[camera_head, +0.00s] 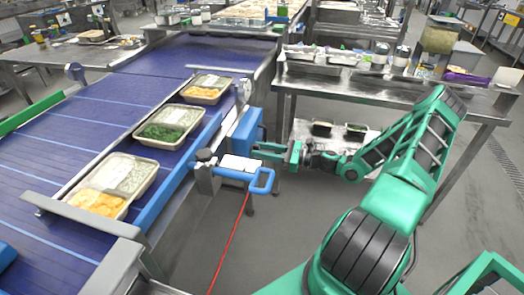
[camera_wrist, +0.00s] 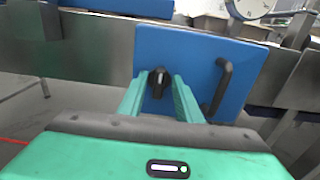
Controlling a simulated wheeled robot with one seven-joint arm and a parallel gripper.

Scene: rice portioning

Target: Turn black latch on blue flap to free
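The blue flap (camera_wrist: 190,60) fills the middle of the wrist view, an upright square panel with a black bar handle (camera_wrist: 222,88) on its right. The black latch (camera_wrist: 157,82) is a round knob with a pale mark, on the flap's left half. My gripper (camera_wrist: 159,80) is open, with one green finger on each side of the latch in the picture. Gaps show between the latch and both fingers, and I cannot tell how deep they reach. In the head view my gripper (camera_head: 258,150) is close to the flap (camera_head: 246,130); the latch is hidden there.
A blue tube handle (camera_head: 262,181) on a white-topped bracket juts out just nearer than my gripper. A red cord (camera_head: 230,242) hangs below it. The blue conveyor (camera_head: 65,140) carries filled trays (camera_head: 170,127) on the left. A metal table (camera_head: 390,95) stands at the right.

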